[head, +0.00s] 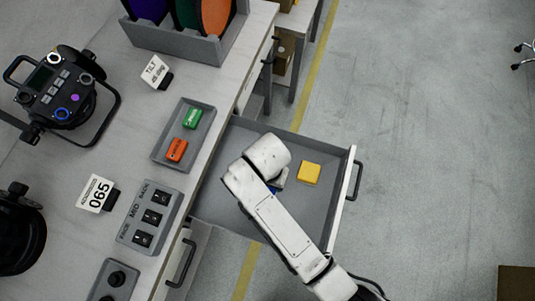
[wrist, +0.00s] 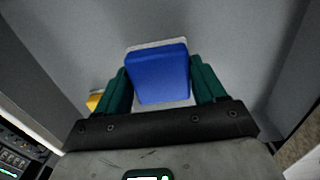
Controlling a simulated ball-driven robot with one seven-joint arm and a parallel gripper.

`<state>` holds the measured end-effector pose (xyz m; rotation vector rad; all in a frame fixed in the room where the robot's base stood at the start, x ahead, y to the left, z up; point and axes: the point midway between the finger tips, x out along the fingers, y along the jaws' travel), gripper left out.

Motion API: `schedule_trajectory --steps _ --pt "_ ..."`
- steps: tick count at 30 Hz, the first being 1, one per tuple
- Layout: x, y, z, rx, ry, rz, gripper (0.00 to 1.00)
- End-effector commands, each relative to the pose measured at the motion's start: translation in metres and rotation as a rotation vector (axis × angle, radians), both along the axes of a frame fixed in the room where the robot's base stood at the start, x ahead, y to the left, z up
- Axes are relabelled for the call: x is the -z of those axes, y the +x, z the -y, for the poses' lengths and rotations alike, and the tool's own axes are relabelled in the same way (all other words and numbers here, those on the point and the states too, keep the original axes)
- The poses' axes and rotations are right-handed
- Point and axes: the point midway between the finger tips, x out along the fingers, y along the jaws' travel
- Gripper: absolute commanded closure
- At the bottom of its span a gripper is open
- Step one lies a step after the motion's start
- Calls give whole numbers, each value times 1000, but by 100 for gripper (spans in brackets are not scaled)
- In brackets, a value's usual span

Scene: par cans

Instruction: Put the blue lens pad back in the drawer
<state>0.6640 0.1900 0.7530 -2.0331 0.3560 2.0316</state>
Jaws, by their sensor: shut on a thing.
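The blue lens pad (wrist: 158,75) is between the two green fingers of my gripper (wrist: 160,85) in the wrist view, and the gripper is shut on it. A pale edge shows around the pad. In the head view only a small bit of blue (head: 272,190) shows beside my arm, which hides most of the pad and the gripper. The drawer (head: 318,215) is pulled open, and my gripper is over or inside it. I cannot tell whether the pad touches the drawer floor.
A yellow pad (head: 309,173) lies in the drawer, right of my arm. A grey tray (head: 160,152) on the bench holds a green pad (head: 192,118) and an orange pad (head: 177,150). A switch box (head: 128,235) and a lamp fixture (head: 62,92) stand on the bench.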

Motion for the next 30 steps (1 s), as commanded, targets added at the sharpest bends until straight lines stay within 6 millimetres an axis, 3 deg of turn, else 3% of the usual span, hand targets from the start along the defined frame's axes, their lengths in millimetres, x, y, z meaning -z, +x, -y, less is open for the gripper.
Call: schedule_trajectory --steps 8,20,21,30 --pt "33 4 0 0 -2 -2 55" --pt "38 4 0 1 0 0 55" --pt "39 4 0 0 0 0 30" --pt "38 4 0 0 0 0 5"
